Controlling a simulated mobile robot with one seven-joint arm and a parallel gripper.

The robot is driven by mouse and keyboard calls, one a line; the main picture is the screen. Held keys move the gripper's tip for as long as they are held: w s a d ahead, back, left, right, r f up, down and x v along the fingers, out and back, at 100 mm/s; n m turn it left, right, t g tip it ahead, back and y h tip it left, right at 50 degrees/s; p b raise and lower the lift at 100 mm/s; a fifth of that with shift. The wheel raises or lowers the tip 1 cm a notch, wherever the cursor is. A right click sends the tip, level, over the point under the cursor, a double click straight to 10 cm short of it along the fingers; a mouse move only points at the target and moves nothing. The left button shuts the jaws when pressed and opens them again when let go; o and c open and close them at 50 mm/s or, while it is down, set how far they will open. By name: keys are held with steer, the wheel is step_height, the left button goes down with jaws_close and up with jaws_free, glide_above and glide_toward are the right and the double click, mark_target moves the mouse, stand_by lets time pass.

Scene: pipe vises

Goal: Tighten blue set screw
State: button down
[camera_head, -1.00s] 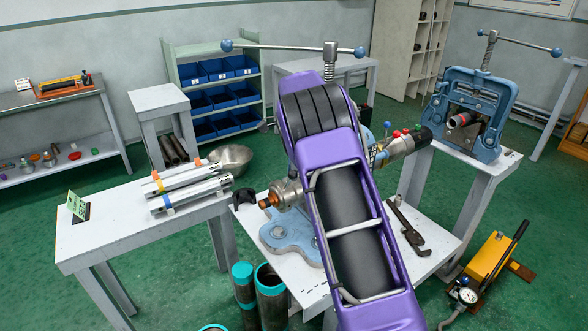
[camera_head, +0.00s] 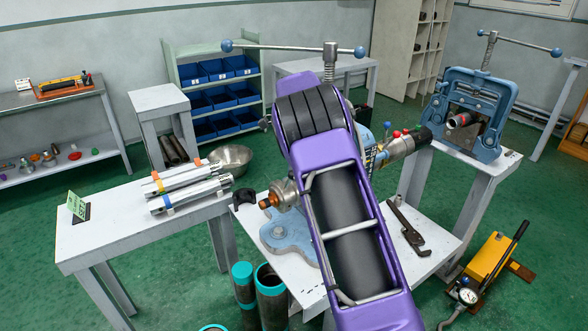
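A small blue knob (camera_head: 387,125), which may be the blue set screw, shows just right of my purple arm. It sits on a grey cylindrical fitting with red knobs (camera_head: 396,134) and a green knob (camera_head: 417,127) beside it. My arm covers the middle of the vise behind it. That vise's screw and long handle bar (camera_head: 290,47) with blue ball ends rise above my arm, and its blue base (camera_head: 285,238) shows on the white table (camera_head: 305,281). My gripper is hidden behind my arm, so its distance from the blue knob cannot be seen.
A wrench (camera_head: 408,228) lies on the white table, right of my arm. Another blue vise (camera_head: 487,145) holds a dark pipe on the right stand. Metal tubes (camera_head: 190,193) lie on the left table. Teal-ended pipes (camera_head: 271,290) stand below. A yellow pump (camera_head: 490,260) is on the floor.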

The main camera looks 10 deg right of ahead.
steer(key=c, duration=0.8)
jaws_free()
steer(key=shift+w+r, duration=0.1)
steer(key=shift+r, duration=0.25)
steer(key=shift+o, duration=0.3)
steer(key=shift+f, duration=0.2)
step_height(320, 180, up, 18)
steer(key=shift+f, duration=0.25)
